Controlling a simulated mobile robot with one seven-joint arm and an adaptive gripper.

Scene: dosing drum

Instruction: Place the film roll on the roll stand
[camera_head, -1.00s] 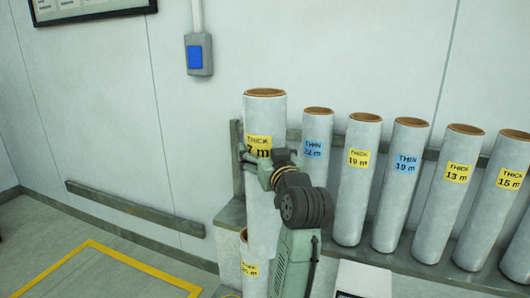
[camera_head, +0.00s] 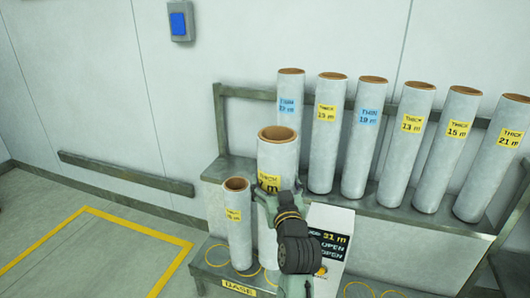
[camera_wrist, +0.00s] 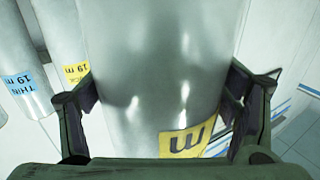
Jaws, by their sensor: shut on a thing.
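My gripper (camera_head: 272,193) is shut on a white film roll (camera_head: 277,155) with a brown core and a yellow THICK label, its number partly covered. The roll is upright, in front of the shelf. In the wrist view the roll (camera_wrist: 150,60) fills the middle between my gripper's two fingers (camera_wrist: 163,95). Below is a low grey stand (camera_head: 212,272) with a BASE label and yellow rings. A shorter roll (camera_head: 238,240) with a yellow label stands on it, left of the held roll. The held roll's lower end is hidden behind my arm, so I cannot tell whether it touches the stand.
A grey shelf (camera_head: 395,211) behind bears several upright rolls with blue THIN or yellow THICK labels. A white box (camera_head: 335,222) with a dark display reading 31 m and OPEN stands right of my gripper. A yellow floor outline (camera_head: 100,212) encloses clear floor at left.

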